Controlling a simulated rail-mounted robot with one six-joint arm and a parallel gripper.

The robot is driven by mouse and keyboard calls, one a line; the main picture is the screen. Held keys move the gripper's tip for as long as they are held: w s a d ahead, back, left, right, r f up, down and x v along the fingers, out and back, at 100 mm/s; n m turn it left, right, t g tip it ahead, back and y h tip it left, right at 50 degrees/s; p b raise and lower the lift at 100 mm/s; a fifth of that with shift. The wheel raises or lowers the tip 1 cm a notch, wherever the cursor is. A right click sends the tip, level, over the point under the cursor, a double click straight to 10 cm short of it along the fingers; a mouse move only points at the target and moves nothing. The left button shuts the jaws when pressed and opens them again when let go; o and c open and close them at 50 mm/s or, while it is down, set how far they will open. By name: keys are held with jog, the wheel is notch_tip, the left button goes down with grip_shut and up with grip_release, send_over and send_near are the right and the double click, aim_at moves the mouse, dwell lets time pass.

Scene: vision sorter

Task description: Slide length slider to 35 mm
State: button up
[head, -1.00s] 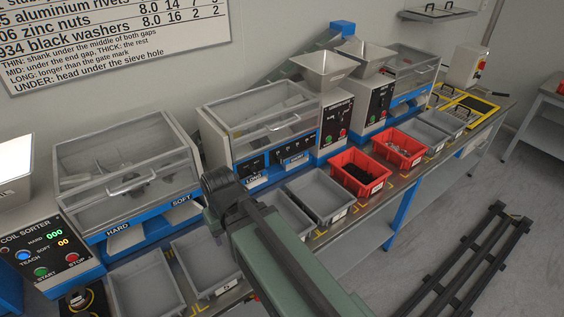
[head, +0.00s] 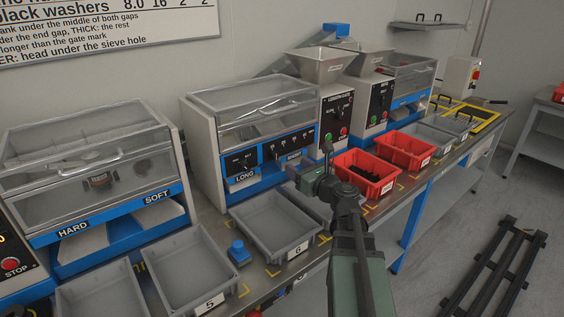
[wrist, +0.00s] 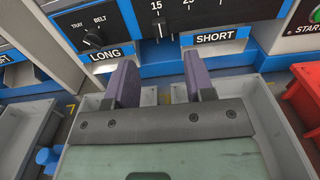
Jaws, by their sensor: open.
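The fingers are in front of and below the panel, apart from the knob. In the head view my gripper (head: 312,172) is at the right end of this sorter, partly hidden by my wrist.
A black TRAY/BELT knob (wrist: 93,37) is left of the slider. Grey trays (head: 262,248) stand along the bench front, with a small blue object (head: 238,250) between two. Red bins (head: 366,188) stand right of my arm. Clear lids project above the panels.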

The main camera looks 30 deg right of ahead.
aim_at(276, 154)
jog(key=w, duration=0.3)
jog(key=w+a, duration=0.1)
jog(key=w, duration=0.2)
jog(key=w+a, duration=0.1)
jog(key=w, duration=0.2)
jog(key=shift+w, duration=0.3)
jog(key=shift+c, duration=0.2)
grip_shut()
